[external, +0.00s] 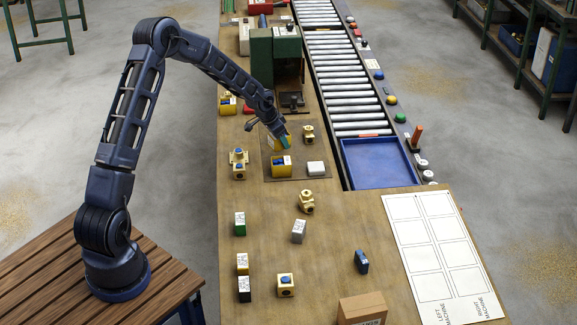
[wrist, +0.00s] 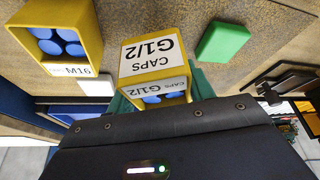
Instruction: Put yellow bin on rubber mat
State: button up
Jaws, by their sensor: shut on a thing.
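A yellow bin labelled CAPS G1/2 (wrist: 152,53) with blue caps inside is between the teal fingers of my gripper (wrist: 160,92). In the external view, part of this yellow bin (external: 274,143) shows beside my gripper (external: 284,141). The gripper is shut on it and hides much of it. The dark rubber mat (external: 300,152) lies below on the bench. I cannot tell whether the bin touches the mat or hangs just above it. Another yellow bin, labelled M16 (wrist: 68,35), holds blue caps and stands near the mat's front in the external view (external: 282,170).
Another brass fitting (external: 306,202) is in front. A green block (wrist: 223,42) shows in the wrist view. The green machine (external: 275,55) stands behind. The blue tray (external: 380,165) is empty.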

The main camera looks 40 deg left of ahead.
aim_at(280, 147)
jog(key=shift+f, duration=2.15)
jog(key=o, duration=1)
jog(key=shift+f, duration=0.1)
jog(key=s+r+y, duration=0.1)
jog(key=s+r, duration=0.4)
jog(key=r, duration=0.4)
jog(key=s+d+r, duration=0.1)
jog(key=s+r, duration=0.5)
jog(key=r, duration=0.2)
jog(key=s+r+y, duration=0.1)
jog(key=s+r, duration=0.4)
jog(key=r, duration=0.4)
jog(key=s+d+r+n, duration=0.2)
jog(key=s+r, duration=0.7)
jog(key=s, duration=0.5)
jog(key=s+r+n, duration=0.1)
jog(key=s, duration=1.2)
jog(key=s+r+n, duration=0.1)
jog(key=s+r, duration=0.1)
jog(key=s, duration=1)
jog(key=shift+s+d+r+t, duration=0.3)
jog(key=shift+s+d, duration=0.05)
jog(key=shift+d, duration=0.05)
